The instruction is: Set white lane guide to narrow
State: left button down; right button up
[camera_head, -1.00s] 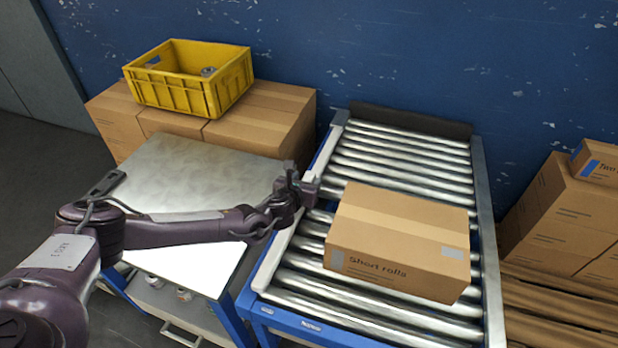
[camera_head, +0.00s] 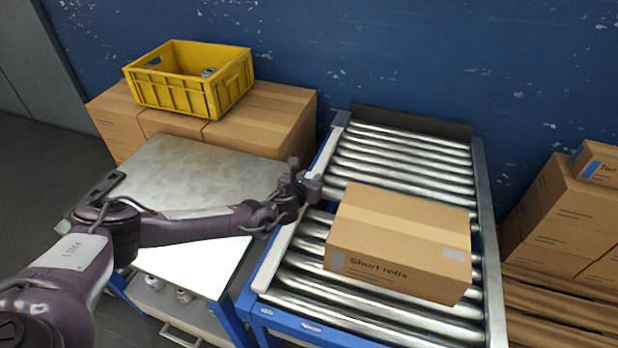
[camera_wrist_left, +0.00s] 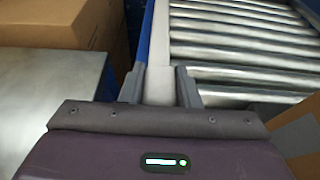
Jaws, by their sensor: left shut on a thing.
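The white lane guide (camera_head: 273,259) is a long pale rail along the left side of the roller conveyor. It also shows in the left wrist view (camera_wrist_left: 158,62), running away between the fingers. My left gripper (camera_head: 308,186) is at the guide's middle stretch in the head view and hides part of it. In the left wrist view my left gripper (camera_wrist_left: 160,86) has one finger on each side of the guide and is shut on it. My right gripper is not in view.
A carton marked "Short rolls" (camera_head: 400,240) sits on the rollers (camera_head: 405,150), right of the gripper. A metal-topped table (camera_head: 200,170) stands to the left. A yellow crate (camera_head: 185,95) rests on cartons behind it. The far rollers are clear.

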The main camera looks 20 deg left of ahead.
pick_arm(q)
jog(key=d, duration=0.4)
jog(key=shift+s+f, duration=0.1)
jog(key=shift+d, duration=0.45)
jog(key=c, duration=1.1)
grip_release()
jog(key=shift+a, duration=0.1)
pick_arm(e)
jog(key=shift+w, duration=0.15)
pick_arm(q)
jog(key=shift+s+r, duration=0.25)
jog(key=shift+s, duration=0.15)
jog(key=shift+v, duration=3.45)
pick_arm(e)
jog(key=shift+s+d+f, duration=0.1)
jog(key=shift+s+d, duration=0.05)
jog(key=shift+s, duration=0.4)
